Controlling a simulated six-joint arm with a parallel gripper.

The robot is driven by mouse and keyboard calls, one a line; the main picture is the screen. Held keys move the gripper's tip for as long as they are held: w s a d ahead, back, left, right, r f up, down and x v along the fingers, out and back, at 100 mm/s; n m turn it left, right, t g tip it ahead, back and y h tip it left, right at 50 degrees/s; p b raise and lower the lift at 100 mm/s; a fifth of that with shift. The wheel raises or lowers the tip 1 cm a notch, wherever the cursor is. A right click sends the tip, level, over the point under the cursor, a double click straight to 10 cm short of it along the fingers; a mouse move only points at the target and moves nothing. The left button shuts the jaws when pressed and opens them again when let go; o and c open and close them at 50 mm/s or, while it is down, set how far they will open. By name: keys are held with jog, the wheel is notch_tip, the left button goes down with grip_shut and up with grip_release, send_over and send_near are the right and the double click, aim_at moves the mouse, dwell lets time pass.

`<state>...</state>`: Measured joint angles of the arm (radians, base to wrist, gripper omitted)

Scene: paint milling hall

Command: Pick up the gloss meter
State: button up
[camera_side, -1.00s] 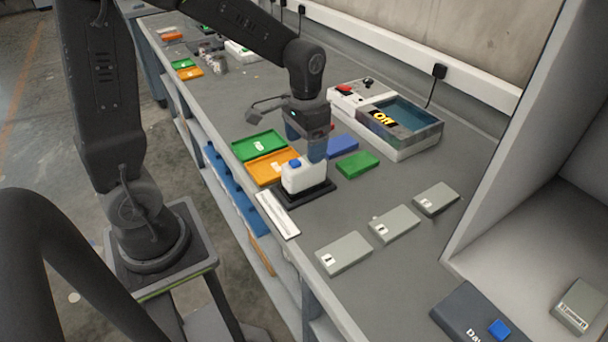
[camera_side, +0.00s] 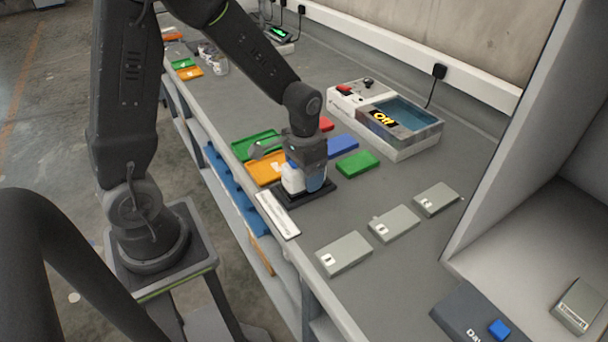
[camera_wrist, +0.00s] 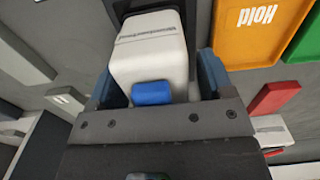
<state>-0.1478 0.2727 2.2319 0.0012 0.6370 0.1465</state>
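The gloss meter appears to be the white device (camera_side: 292,181) with a blue button, sitting on a black base (camera_side: 318,194) on the bench. In the wrist view its white body (camera_wrist: 150,50) and blue button (camera_wrist: 152,93) fill the middle. My gripper (camera_side: 306,178) is down over it, with blue fingers on both sides. In the wrist view my gripper (camera_wrist: 158,78) straddles the body, and a narrow gap seems to show beside the right finger. The near finger hides part of the device in the side view.
Green (camera_side: 258,144) and orange (camera_side: 265,169) trays lie just left of the base. Blue (camera_side: 342,147) and green (camera_side: 357,163) blocks lie behind it. Several grey boxes (camera_side: 344,253) and a white label strip (camera_side: 277,214) lie in front.

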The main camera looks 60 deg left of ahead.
jog(key=c, duration=1.1)
jog(key=shift+r, duration=0.1)
jog(key=shift+c, duration=0.2)
